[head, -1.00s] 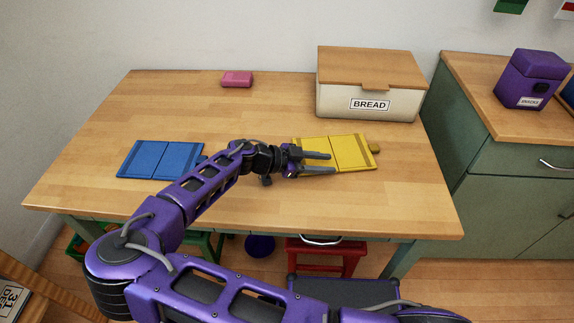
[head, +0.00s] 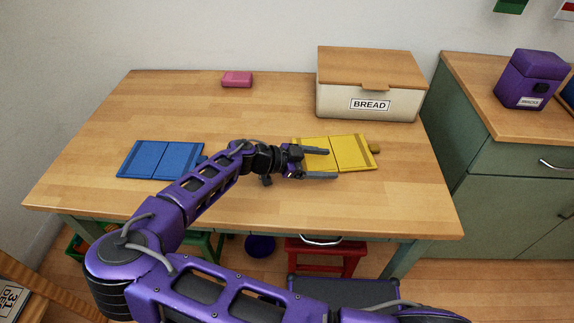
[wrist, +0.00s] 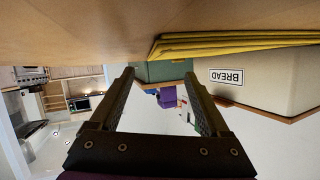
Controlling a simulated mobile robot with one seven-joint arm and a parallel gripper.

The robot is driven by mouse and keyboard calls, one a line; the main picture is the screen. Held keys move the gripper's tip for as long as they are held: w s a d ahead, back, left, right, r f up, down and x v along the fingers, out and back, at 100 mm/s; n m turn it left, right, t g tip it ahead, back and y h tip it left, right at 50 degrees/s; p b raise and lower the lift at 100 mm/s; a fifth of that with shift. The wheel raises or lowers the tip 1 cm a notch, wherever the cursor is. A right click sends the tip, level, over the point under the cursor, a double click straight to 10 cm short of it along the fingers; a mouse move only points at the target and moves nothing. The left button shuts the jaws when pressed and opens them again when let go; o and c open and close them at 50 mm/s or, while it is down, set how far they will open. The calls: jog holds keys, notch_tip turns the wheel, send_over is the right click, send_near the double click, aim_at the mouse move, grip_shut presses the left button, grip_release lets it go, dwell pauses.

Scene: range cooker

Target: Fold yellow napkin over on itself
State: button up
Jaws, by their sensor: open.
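The yellow napkin (head: 352,152) lies flat on the wooden table, with a crease line across its middle and a small tab (head: 375,147) at its right edge. My gripper (head: 332,164) is open and empty. In the head view its two fingers reach over the napkin's left half and hide part of it. In the wrist view the napkin (wrist: 230,42) shows edge-on as a thin yellow layer, above the open fingers in the picture and apart from them. I cannot tell the exact height of the fingers over the table.
A bread box (head: 365,95) stands behind the napkin. A blue napkin (head: 160,159) lies to the left, near my arm. A pink block (head: 237,79) sits at the back. The table (head: 270,215) is clear at the front and right. A purple tin (head: 533,80) stands on the side counter.

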jog(key=shift+s+d+f, duration=0.15)
jog(key=shift+f, duration=0.1)
jog(key=shift+r+p, duration=1.55)
jog(key=shift+r, duration=2)
